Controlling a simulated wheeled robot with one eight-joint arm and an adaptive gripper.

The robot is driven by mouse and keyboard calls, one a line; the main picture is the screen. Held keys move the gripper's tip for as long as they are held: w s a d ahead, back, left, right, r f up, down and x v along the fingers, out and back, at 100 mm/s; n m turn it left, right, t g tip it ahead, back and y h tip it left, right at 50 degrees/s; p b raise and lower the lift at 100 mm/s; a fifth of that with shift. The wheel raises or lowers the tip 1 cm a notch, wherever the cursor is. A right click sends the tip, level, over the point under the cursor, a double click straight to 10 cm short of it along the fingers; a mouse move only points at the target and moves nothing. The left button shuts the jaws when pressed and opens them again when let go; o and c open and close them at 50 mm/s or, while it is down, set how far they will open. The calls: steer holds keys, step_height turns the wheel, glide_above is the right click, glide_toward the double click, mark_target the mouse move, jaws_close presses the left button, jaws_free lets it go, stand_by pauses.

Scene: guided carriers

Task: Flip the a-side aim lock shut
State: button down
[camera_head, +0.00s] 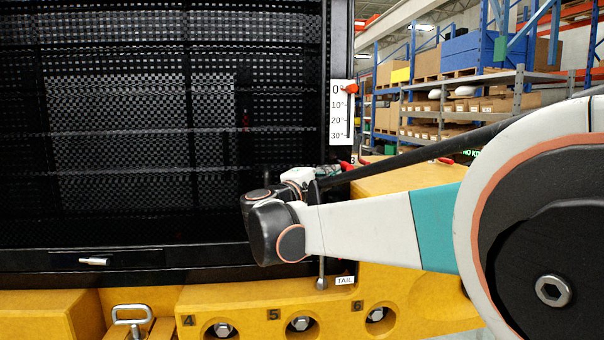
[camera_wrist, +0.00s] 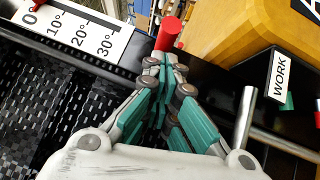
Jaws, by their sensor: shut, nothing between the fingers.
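A red-tipped part (camera_wrist: 168,34), perhaps the aim lock's handle, shows just past my fingertips in the wrist view. I cannot tell whether they touch, or whether the lock is open or shut. My gripper (camera_wrist: 164,66) has its teal-padded fingers together with nothing between them. In the head view my gripper (camera_head: 328,172) is small and partly hidden by my wrist, in front of the black panel's right edge. Red bits (camera_head: 346,166) show beside it there. No a-side label is readable.
A white angle scale (camera_head: 341,124) has its red pointer (camera_head: 351,88) near 0°. In the wrist view a WORK label (camera_wrist: 279,76) sits by a yellow block (camera_wrist: 225,30), near a metal rod (camera_wrist: 244,118). Yellow base blocks (camera_head: 250,300) run below the black mesh panel (camera_head: 150,130).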

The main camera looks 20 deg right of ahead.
steer(key=shift+s+d+t, duration=0.2)
steer(key=shift+s+t, duration=0.1)
